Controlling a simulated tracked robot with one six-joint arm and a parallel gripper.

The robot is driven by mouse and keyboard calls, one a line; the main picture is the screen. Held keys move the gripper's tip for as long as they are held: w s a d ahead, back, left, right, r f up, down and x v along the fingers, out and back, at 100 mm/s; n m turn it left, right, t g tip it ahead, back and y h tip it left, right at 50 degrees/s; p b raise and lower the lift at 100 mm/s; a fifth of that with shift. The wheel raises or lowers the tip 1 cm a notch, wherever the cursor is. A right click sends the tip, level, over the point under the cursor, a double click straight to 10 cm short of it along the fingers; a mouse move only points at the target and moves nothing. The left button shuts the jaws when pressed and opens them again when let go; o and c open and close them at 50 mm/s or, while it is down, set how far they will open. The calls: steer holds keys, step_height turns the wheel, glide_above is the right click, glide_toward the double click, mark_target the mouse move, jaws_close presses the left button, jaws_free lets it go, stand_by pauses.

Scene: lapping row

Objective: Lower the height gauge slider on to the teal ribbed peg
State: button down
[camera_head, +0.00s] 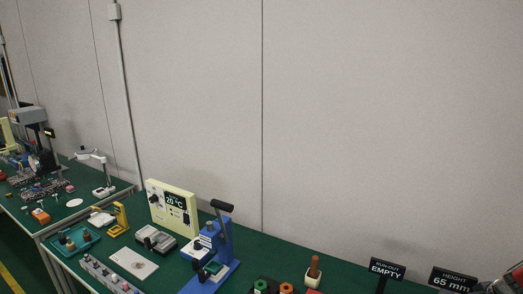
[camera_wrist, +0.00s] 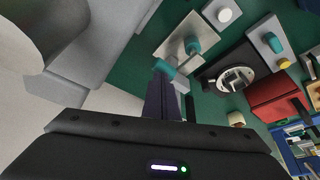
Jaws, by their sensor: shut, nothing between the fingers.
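In the wrist view my gripper (camera_wrist: 165,82) is shut and empty, its dark fingers pointing up the picture. A teal rounded end (camera_wrist: 163,68) shows just past the fingertips; I cannot tell whether they touch it. A thin grey bar joins it to a second teal piece (camera_wrist: 192,45) over a pale plate (camera_wrist: 178,37). This may be the height gauge, but I cannot make out its slider. Another teal piece (camera_wrist: 273,42) stands on a grey block to the right; ribs are too small to tell. In the head view, the peg and gauge are not identifiable.
A dark round fixture (camera_wrist: 235,78) and a red box (camera_wrist: 280,98) stand close on the right. In the head view, a blue press (camera_head: 215,250), a cream "20 °C" panel (camera_head: 172,208) and signs reading "EMPTY" (camera_head: 387,268) and "HEIGHT 65 mm" (camera_head: 453,280) stand along the green bench.

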steer(key=shift+r, duration=2.95)
steer(key=shift+s+m, duration=0.1)
steer(key=shift+m, duration=0.5)
steer(key=s+a+r, duration=0.3)
steer(key=s+a, duration=0.2)
steer(key=a, duration=0.7)
steer(key=s+a+r, duration=0.4)
steer(key=a, duration=0.9)
steer(key=s+a+r+n+t, duration=0.1)
steer(key=s+a+r, duration=0.3)
steer(key=a, duration=0.9)
steer(key=shift+s, duration=0.85)
steer(key=shift+r, duration=0.1)
